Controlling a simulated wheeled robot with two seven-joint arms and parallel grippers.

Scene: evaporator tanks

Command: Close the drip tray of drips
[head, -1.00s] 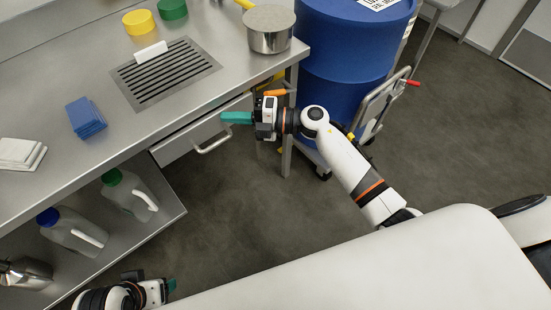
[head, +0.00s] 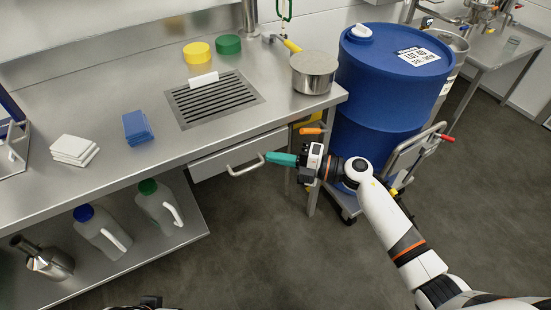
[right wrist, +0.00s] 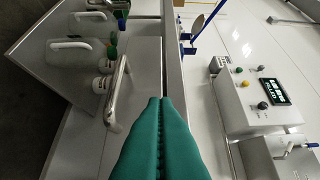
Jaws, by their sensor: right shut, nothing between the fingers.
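The drip tray (head: 215,163) is a grey drawer front with a bar handle (head: 245,170), under the table edge below the slotted grille (head: 213,98). It looks close to the table edge; I cannot tell whether any gap is left. The tray front also shows sideways in the right wrist view (right wrist: 143,75), with its handle (right wrist: 118,92). My right gripper (head: 268,158) has its teal fingers shut and empty, pointing at the tray front by the handle's right end. Its fingers fill the lower middle of the wrist view (right wrist: 160,99). Only a dark bit of my left gripper (head: 150,301) shows at the bottom edge.
A steel pot (head: 314,73) stands at the table's right corner. A blue drum (head: 385,85) on a trolley stands right of the table, close behind my right arm. Jugs (head: 103,232) stand on the lower shelf. The floor in front is clear.

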